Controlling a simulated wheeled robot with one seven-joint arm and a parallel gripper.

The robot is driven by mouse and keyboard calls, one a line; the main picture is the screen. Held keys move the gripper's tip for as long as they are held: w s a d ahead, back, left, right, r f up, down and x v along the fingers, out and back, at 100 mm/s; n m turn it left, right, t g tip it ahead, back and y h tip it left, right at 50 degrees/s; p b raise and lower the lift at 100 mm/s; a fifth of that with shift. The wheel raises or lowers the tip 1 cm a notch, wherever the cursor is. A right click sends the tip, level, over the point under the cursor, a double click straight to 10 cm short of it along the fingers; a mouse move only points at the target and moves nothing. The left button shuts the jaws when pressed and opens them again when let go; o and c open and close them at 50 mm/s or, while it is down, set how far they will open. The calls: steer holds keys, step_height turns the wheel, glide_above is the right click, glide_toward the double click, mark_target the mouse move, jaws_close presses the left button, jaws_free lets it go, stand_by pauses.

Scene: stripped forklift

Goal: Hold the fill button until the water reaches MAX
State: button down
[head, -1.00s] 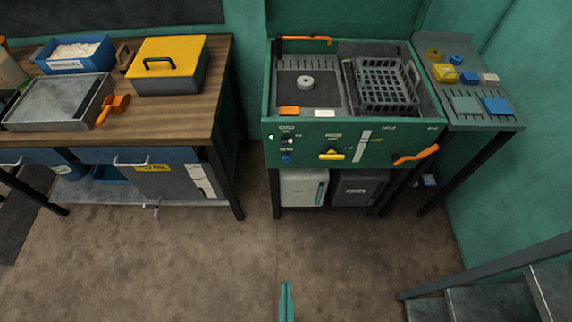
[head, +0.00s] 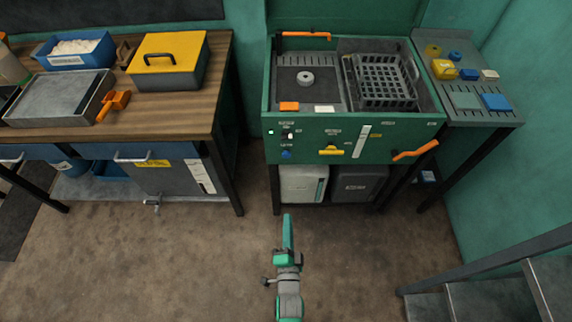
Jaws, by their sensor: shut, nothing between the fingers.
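The green washing unit (head: 400,128) stands against the back wall with its lid raised. Its front panel has a blue round button (head: 286,154), a dark and white knob (head: 290,135), a small white light (head: 271,132) and a yellow handle (head: 330,151). The labels are too small to read, so I cannot tell for sure which control is the fill button. A white upright strip (head: 362,141), like a level gauge, has a small yellow mark beside it; no water level is readable. My gripper (head: 287,217) is shut and empty, in front of the panel and apart from it.
An orange handle (head: 415,150) sticks out at the panel's right. A wooden workbench (head: 180,108) stands left, a side shelf (head: 485,118) right. Metal steps (head: 500,300) are at the lower right. The floor (head: 190,265) before the unit is clear.

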mark_target(286, 156)
steer(key=w+m, duration=0.4)
steer(key=w, duration=0.5)
steer(key=shift+w+a+f+m+t, duration=0.3)
steer(key=shift+w+f, duration=0.1)
steer(key=shift+f, duration=0.05)
steer(key=w, duration=1.4)
